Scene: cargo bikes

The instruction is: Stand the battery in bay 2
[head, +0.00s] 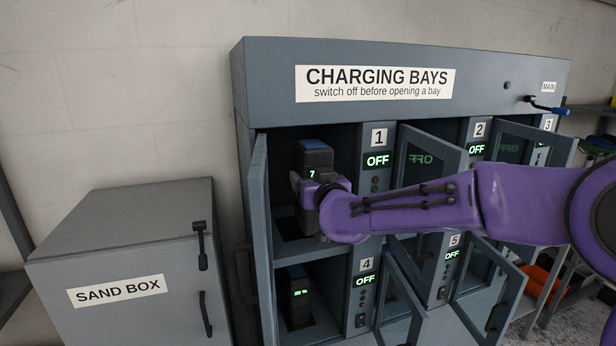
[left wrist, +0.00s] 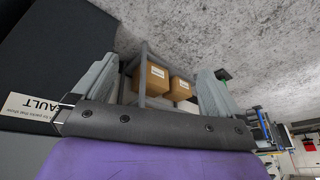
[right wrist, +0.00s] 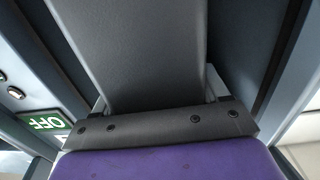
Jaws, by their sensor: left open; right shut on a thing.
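A dark battery (head: 316,156) with a blue top and a lit "7" stands upright in the open bay 1 in the head view. My right gripper (head: 312,190) is shut on it from the front. The battery's grey face (right wrist: 152,50) fills the right wrist view and hides the fingertips. Whether its foot touches the bay floor is hidden. Bay 2, under its label (head: 480,129), reads OFF. Its glazed door (head: 432,158) stands out from the front, and the inside is mostly hidden. My left gripper (left wrist: 155,90) is open and empty, away from the cabinet.
Bay 1's door (head: 262,215) stands wide open at the left. Bay 4 holds another battery (head: 299,298) with a green display. Lower doors (head: 490,285) also jut out. The MAIN lever (head: 546,106) is at top right. A sand box (head: 125,265) stands left.

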